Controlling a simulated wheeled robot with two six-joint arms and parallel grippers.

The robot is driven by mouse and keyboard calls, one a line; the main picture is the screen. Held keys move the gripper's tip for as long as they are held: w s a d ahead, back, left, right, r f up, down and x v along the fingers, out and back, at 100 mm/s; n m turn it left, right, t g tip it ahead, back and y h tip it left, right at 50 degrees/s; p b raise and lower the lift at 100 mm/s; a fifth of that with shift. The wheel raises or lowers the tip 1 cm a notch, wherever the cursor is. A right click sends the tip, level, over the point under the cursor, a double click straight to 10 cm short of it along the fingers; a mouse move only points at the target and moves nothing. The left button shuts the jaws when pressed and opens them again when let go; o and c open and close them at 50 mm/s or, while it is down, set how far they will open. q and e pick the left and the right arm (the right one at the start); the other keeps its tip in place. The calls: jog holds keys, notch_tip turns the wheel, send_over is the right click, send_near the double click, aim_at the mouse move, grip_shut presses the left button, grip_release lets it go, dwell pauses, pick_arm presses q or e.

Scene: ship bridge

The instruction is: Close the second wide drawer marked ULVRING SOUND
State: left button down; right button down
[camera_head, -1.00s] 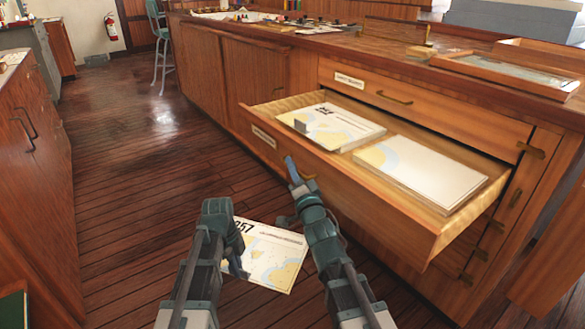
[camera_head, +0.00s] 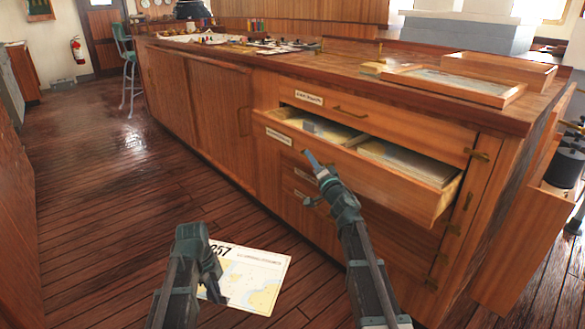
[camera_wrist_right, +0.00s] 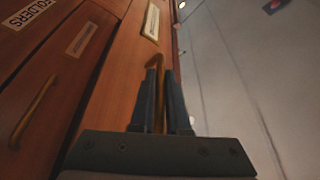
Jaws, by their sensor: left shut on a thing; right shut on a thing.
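The second wide drawer (camera_head: 370,170) stands partly pulled out below the closed top drawer (camera_head: 370,122). It holds two stacks of charts (camera_head: 405,162), partly hidden under the counter front. Its label (camera_head: 279,136) is too small to read. My right gripper (camera_head: 312,164) is at the drawer's front; the right wrist view shows its fingers (camera_wrist_right: 161,95) shut around a brass handle (camera_wrist_right: 158,115). My left gripper (camera_head: 214,286) is shut on a chart sheet marked 257 (camera_head: 250,279), held above the floor and away from the drawer.
Lower drawers (camera_head: 305,188) below are closed. A wooden tray (camera_head: 455,85) lies on the countertop (camera_head: 300,70). At the cabinet's right end a wooden compartment (camera_head: 520,240) sticks out. The plank floor (camera_head: 110,210) to the left is free.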

aim_at(343, 144)
jog(key=w+d, duration=0.3)
jog(key=d, duration=0.1)
jog(key=w+d, duration=0.3)
jog(key=d, duration=0.1)
jog(key=w+d, duration=0.3)
jog(key=d, duration=0.1)
jog(key=shift+w+d, duration=0.1)
jog(key=shift+d, duration=0.4)
jog(key=c, duration=1.1)
grip_release()
jog(key=shift+w, duration=0.1)
jog(key=shift+o, duration=0.9)
pick_arm(q)
notch_tip(343, 144, down, 3)
jog(key=shift+r+b, duration=0.2)
jog(key=shift+b, duration=1.05)
pick_arm(e)
jog(key=v, duration=1.2)
jog(key=shift+a, duration=0.3)
pick_arm(q)
jog(key=shift+r, duration=0.1)
pick_arm(e)
jog(key=shift+r, duration=0.1)
